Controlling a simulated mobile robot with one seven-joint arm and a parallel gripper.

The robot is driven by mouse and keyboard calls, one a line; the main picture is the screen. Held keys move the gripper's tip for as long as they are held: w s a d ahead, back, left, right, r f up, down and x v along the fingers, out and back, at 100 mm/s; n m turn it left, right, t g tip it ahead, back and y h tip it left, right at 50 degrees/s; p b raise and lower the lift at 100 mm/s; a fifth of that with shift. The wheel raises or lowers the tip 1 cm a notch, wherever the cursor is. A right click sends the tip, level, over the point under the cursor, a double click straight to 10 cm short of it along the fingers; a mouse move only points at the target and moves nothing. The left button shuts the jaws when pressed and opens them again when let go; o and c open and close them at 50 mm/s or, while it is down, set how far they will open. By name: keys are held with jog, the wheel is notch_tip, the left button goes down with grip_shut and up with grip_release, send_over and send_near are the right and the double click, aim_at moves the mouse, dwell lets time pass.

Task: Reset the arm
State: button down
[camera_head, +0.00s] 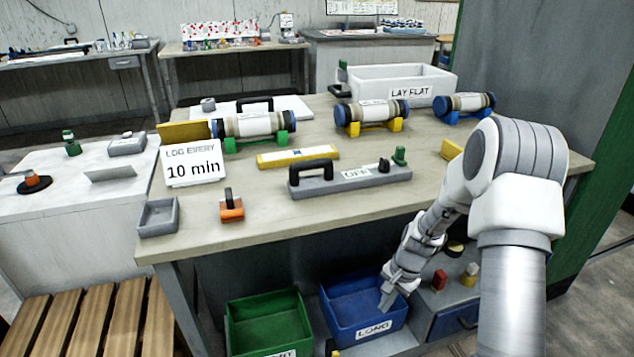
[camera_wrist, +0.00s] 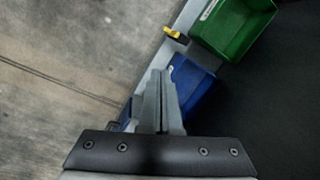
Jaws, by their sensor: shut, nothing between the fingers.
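My gripper (camera_head: 387,299) is shut and empty. In the head view it hangs low in front of the table, over the blue bin marked LONG (camera_head: 372,327). In the wrist view my gripper's fingers (camera_wrist: 160,85) are together, with the blue bin (camera_wrist: 194,84) just beyond and to their right. My white and grey arm reaches down past the table's right front edge and hides part of the table and the low shelf.
The table (camera_head: 250,205) carries several liner tubes on stands, a grey bar with a black handle (camera_head: 350,178) and a white LAY FLAT tray (camera_head: 440,82). A green bin (camera_head: 268,322) stands left of the blue bin. A grey drawer unit (camera_head: 452,300) is close right of my gripper.

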jog(key=s+a+r+n+t+h, duration=0.1)
jog(key=s+r+n, duration=0.25)
jog(key=r, duration=0.85)
jog(key=s+a+r+n+t+h, duration=0.15)
jog(key=s+r, duration=0.25)
jog(key=r, duration=0.8)
jog(key=s+r+n+t+p, duration=0.1)
jog(key=s+r+n, duration=0.1)
jog(key=s+r, duration=0.5)
jog(key=s+r+n+t, duration=0.2)
jog(key=s+r, duration=0.2)
jog(key=s, duration=0.6)
notch_tip(320, 180, up, 20)
jog(key=p, duration=1.9)
jog(key=shift+w+a+f+p, duration=0.2)
jog(key=shift+a+p, duration=0.1)
jog(key=shift+p, duration=0.1)
